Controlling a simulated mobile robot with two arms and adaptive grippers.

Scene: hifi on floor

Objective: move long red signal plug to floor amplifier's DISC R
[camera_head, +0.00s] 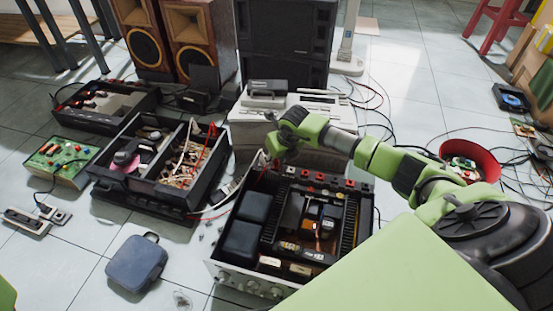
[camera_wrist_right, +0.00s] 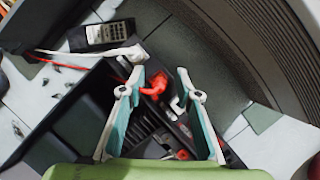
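The floor amplifier (camera_head: 223,272) stands open in the head view, its insides showing and its red and dark rear connectors (camera_head: 320,177) along the far edge. My right gripper (camera_head: 272,148) is above the far left corner of that edge. In the wrist view my right gripper (camera_wrist_right: 160,76) is open, its two fingers apart. A bent red plug-like piece (camera_wrist_right: 153,84) shows between the fingertips, with a white one (camera_wrist_right: 181,90) near the right finger. I cannot tell whether either touches a finger. The DISC R label is not readable. My left gripper is not in view.
A pale unit (camera_head: 245,118) and a dark speaker stand behind the amplifier. Open dark chassis (camera_head: 145,190) are to the left. A blue-grey case (camera_head: 136,264) lies front left. A red bowl (camera_head: 472,155) and loose cables are to the right. A keypad device (camera_wrist_right: 107,33) lies near the gripper.

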